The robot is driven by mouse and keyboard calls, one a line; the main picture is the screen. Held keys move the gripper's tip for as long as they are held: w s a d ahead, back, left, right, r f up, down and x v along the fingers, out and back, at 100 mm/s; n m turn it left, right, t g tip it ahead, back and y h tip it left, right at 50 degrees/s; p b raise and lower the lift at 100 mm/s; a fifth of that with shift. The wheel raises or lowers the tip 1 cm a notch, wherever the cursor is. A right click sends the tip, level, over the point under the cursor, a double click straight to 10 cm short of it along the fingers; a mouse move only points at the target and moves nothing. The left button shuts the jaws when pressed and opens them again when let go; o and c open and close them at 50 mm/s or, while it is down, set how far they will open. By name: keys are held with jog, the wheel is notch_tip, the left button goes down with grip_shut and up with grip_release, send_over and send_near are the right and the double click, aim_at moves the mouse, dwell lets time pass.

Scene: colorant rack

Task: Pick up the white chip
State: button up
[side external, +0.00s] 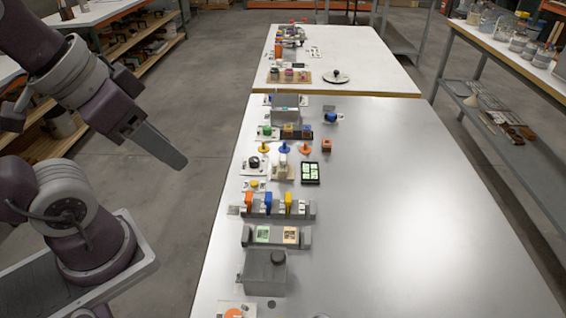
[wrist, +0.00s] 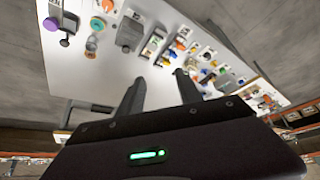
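In the side external view, a grey slotted rack (side external: 309,211) stands on the left part of the metal table. It holds an orange chip (side external: 249,201), a blue chip (side external: 268,201) and a yellow chip (side external: 288,202) upright. Small white patches show along the rack, but I cannot tell whether one is the white chip. My gripper (side external: 182,163) hangs in the air left of the table, well apart from the rack. In the wrist view, the two dark fingers of my gripper (wrist: 159,76) stand apart with nothing between them.
A second grey rack (side external: 306,238) with green and orange squares stands nearer the camera, then a grey box (side external: 264,272). A black tray (side external: 311,173) and coloured pieces lie farther back. The right part of the metal table (side external: 430,220) is clear.

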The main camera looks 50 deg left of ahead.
jog(key=n+g, duration=0.6)
jog(key=n, duration=0.3)
send_over(283, 157)
jog(key=f, duration=1.4)
jog(key=w+f, duration=0.1)
jog(key=f, duration=0.7)
jog(key=shift+f, duration=0.1)
jog(key=f, duration=0.4)
jog(key=s+f, duration=0.1)
jog(key=f, duration=0.1)
jog(key=shift+f, duration=0.25)
grip_shut()
